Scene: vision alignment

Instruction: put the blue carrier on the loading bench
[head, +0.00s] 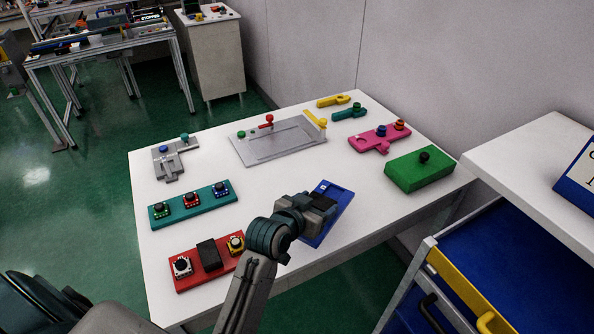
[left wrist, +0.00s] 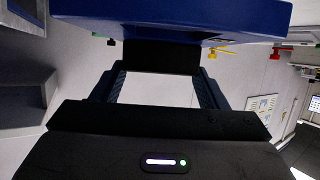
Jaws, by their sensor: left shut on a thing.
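The blue carrier (head: 336,198) is a flat blue plate with a round recess, at the front right of the white table (head: 300,175). It also fills the top of the left wrist view (left wrist: 175,14). My left gripper (head: 318,203) covers part of it in the head view. In the left wrist view its fingers (left wrist: 158,68) are shut on a black block joined to the carrier. I cannot tell whether the carrier touches the table. The right gripper is not in view. No label shows which surface is the loading bench.
A red board (head: 208,262) and a teal board (head: 193,205) lie left of my gripper. A grey plate (head: 278,141), a pink piece (head: 380,138) and a green block (head: 419,169) lie farther back. A white surface (head: 535,135) with a blue sign and a blue cart (head: 492,255) stand right.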

